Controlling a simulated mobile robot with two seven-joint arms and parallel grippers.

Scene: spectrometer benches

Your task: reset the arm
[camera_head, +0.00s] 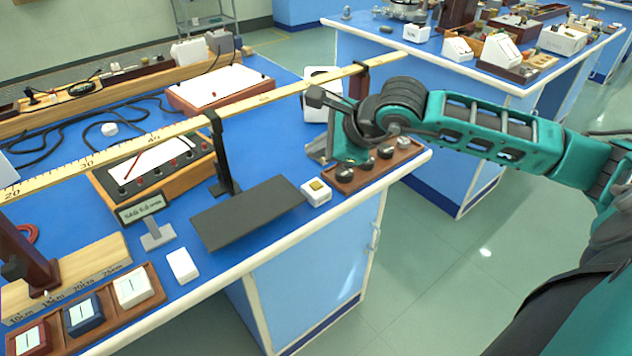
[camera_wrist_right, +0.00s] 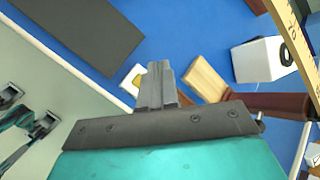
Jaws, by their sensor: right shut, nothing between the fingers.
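My right arm comes in from the right in the head view and bends down over the near right corner of the blue bench (camera_head: 262,215). My right gripper (camera_head: 318,152) is there, partly hidden by its own wrist. In the right wrist view its grey fingers (camera_wrist_right: 158,72) are shut together with nothing between them. I cannot tell the height of the fingertips. My left gripper is not in view.
A long wooden ruler beam (camera_head: 180,132) runs above the bench on dark posts (camera_head: 222,160). A brown tray with several dark knobs (camera_head: 376,168) lies close to my right wrist. A white box (camera_wrist_right: 262,60) stands nearby. The aisle floor (camera_head: 455,265) is clear.

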